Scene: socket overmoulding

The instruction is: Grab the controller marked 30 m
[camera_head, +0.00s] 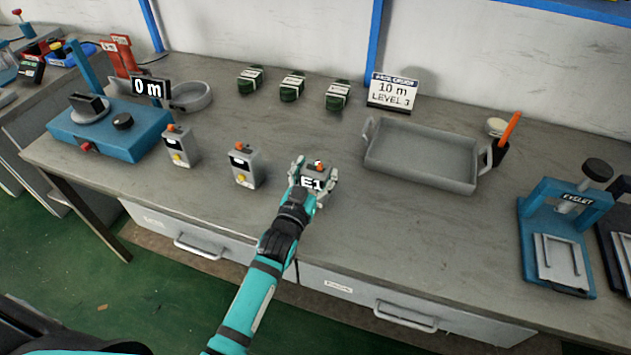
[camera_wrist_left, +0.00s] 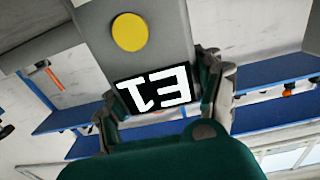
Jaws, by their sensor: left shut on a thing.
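My left gripper (camera_head: 312,183) is shut on a grey controller (camera_head: 317,172) with an orange top, over the middle of the bench. In the left wrist view the held controller (camera_wrist_left: 165,60) shows a yellow button and a black label that reads E1 upside down. The fingers (camera_wrist_left: 158,100) lie on both sides of it. Two similar grey controllers stand upright to the left, a near one (camera_head: 243,165) and a farther one (camera_head: 179,146); I cannot read their small displays. No 30 m marking is legible. My right gripper is out of view.
A grey tray (camera_head: 370,135) lies right of the gripper, with a 10 m LEVEL 3 sign (camera_head: 392,91) behind it. Several dark green bundles (camera_head: 292,86) stand at the back. A blue device (camera_head: 110,135) with a 0 m display is left; a blue press (camera_head: 556,245) is right.

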